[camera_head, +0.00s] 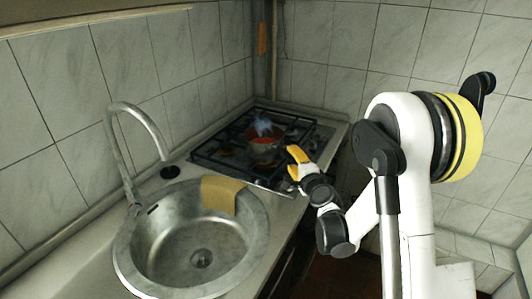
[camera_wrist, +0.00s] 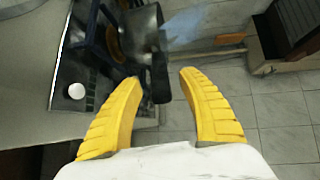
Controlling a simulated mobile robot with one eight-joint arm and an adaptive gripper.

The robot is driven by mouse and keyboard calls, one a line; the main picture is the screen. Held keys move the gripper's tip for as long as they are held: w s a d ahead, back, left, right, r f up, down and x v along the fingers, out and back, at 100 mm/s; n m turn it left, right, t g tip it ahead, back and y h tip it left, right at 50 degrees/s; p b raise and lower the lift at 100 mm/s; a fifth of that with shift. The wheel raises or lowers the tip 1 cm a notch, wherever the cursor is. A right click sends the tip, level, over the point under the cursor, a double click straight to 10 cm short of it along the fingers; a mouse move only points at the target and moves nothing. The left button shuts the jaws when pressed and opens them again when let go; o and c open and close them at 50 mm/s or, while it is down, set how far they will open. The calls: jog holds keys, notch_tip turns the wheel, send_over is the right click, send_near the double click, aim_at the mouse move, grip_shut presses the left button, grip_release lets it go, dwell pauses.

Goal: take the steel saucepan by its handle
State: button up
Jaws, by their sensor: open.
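My gripper (camera_head: 296,163) is at the front right edge of the stove in the head view. I cannot clearly make out a steel saucepan.
The stove (camera_head: 213,157) has dark grates and stands in the corner against tiled walls. A round steel sink (camera_head: 163,262) with a tall tap (camera_head: 126,160) is in front of it. A yellow cloth or sponge (camera_head: 218,194) lies on the sink's rim. Open floor shows right of the counter.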

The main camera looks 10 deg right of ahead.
aim_at(286, 151)
jog(key=w, duration=0.1)
jog(key=w+b, duration=0.1)
jog(key=w, duration=0.1)
jog(key=w+a+f, duration=0.1)
jog(key=w, duration=0.1)
jog(key=shift+b, duration=0.4)
jog(key=shift+w+r, duration=0.1)
jog(key=shift+w, duration=0.3)
grip_shut()
jog(key=shift+r, duration=0.1)
